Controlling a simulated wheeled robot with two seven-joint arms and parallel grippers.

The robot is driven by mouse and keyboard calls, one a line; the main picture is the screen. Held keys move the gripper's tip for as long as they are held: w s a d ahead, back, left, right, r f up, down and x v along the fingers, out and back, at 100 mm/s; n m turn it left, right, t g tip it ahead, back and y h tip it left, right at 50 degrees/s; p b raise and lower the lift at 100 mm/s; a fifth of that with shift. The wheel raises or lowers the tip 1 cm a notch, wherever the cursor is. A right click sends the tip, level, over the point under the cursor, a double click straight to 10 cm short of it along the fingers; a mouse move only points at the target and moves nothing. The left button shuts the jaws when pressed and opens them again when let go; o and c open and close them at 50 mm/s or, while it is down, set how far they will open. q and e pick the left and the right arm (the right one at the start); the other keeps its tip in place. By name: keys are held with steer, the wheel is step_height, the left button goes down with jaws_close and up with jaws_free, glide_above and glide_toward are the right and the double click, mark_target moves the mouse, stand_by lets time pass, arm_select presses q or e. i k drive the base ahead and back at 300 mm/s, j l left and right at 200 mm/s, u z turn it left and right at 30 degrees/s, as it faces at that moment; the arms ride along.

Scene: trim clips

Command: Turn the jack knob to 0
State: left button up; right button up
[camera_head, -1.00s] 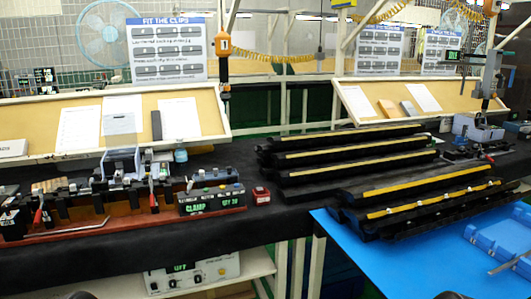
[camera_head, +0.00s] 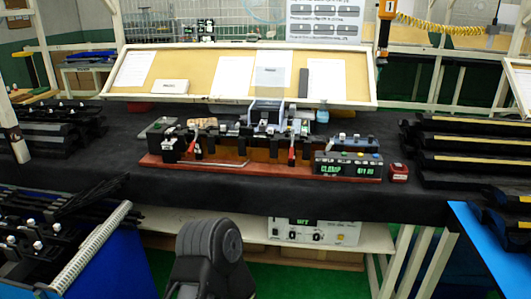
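No knob marked as the jack knob can be made out at this size. A white control box (camera_head: 313,232) with a lit green display and small round controls stands on the shelf under the bench. On the bench, a dark control box (camera_head: 348,163) with a green display reading "CLAMP" and several coloured buttons sits at the right end of the clip fixture (camera_head: 250,156). Its small knobs or buttons are too small to tell apart.
Black trim strips (camera_head: 470,150) lie stacked at the right, above a blue surface (camera_head: 500,240). Racks of black parts (camera_head: 50,235) stand at the left. A small red box (camera_head: 398,172) sits beside the fixture. Green floor (camera_head: 290,275) shows below the shelf.

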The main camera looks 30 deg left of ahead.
mark_target(168, 135)
steer(key=u, duration=1.55)
steer(key=i+j+z, duration=0.4)
steer(key=i+j, duration=0.15)
steer(key=i, duration=0.2)
steer(key=i+j+z, duration=0.4)
steer(key=i+j, duration=0.3)
steer(key=j, duration=0.1)
